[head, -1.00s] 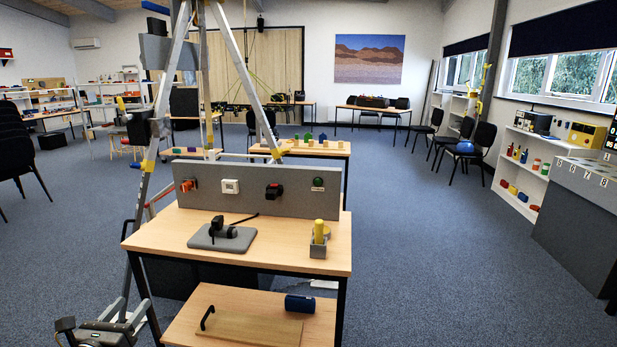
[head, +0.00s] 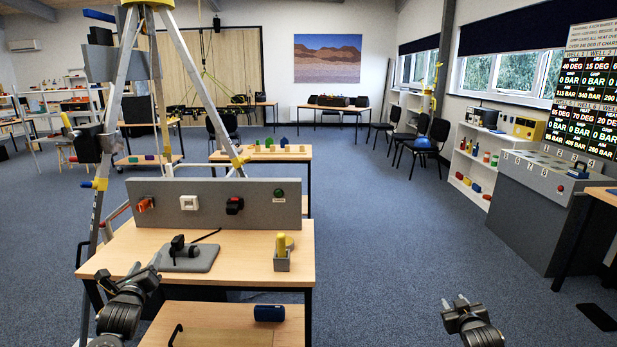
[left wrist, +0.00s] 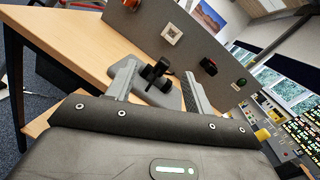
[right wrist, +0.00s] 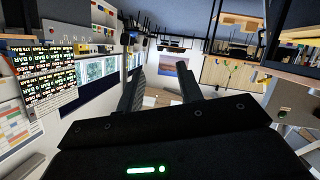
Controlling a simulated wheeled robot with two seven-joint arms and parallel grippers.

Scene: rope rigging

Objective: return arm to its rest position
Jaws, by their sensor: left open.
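My left gripper (head: 121,273) is at the lower left in the head view, by the near left edge of the wooden bench (head: 120,262). It is open and empty; in the left wrist view its two fingers (left wrist: 157,88) stand apart, with a black device on a grey base (left wrist: 162,85) showing beyond them. My right gripper (head: 456,304) is at the lower right in the head view, over open floor and clear of the bench. In the right wrist view its fingers (right wrist: 163,80) stand apart with nothing between them.
A grey upright panel (head: 268,205) with several controls stands on the bench, with a metal tripod (head: 183,70) behind and beside it. A yellow cylinder in a grey holder (head: 281,262) is at the bench's right. A grey console (head: 545,210) stands far right. Blue carpet between is clear.

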